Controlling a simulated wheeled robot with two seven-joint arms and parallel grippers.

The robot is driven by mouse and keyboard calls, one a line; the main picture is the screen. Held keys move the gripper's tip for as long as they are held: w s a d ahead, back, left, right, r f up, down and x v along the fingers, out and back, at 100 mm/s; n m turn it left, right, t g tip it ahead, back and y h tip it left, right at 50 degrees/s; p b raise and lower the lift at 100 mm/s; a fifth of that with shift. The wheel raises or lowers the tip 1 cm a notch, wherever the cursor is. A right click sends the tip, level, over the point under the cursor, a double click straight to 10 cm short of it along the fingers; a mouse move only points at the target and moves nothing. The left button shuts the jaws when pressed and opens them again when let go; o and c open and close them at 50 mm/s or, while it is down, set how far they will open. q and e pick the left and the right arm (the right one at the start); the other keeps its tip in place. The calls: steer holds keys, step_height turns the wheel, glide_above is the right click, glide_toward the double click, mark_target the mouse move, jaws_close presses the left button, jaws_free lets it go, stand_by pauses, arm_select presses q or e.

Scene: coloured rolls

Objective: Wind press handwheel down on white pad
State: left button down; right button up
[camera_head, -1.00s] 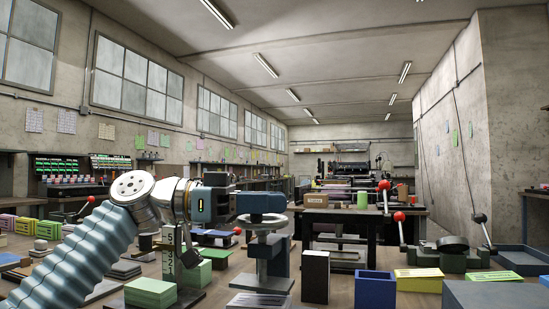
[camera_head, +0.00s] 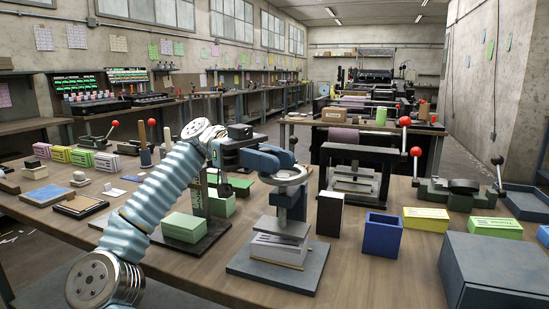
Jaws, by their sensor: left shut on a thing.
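The small press stands on a dark grey base plate (camera_head: 262,277) at the front middle of the bench. Its grey handwheel (camera_head: 291,178) is on top of the screw. The white pad (camera_head: 277,250), a low stack of sheets, lies on the base below the press plate (camera_head: 284,228). The plate is at or very near the pad's top; I cannot tell if it touches. My left gripper (camera_head: 279,160) comes in from the left and is shut on the handwheel's rim, hiding its far left part. My right gripper is out of view.
A green pad (camera_head: 184,227) sits on another dark base just left. A dark upright box (camera_head: 330,214) and an open blue bin (camera_head: 382,235) stand right of the press. A larger black-framed press (camera_head: 360,155) is behind. A large grey box (camera_head: 495,270) fills the front right.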

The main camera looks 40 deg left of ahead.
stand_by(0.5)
arm_select(q)
steer(key=c, duration=1)
jaws_free()
steer(key=shift+r, duration=0.5)
steer(key=s+d+r, duration=0.2)
steer(key=s+r, duration=0.1)
steer(key=r, duration=0.1)
steer(key=s+d+r, duration=0.3)
steer(key=s+r, duration=0.1)
steer(key=s+d+r+b, duration=0.1)
steer(key=s+d+r, duration=0.2)
steer(key=s+r, duration=0.1)
steer(key=shift+s+d, duration=0.1)
steer(key=shift+d, duration=0.15)
steer(key=shift+c, duration=0.3)
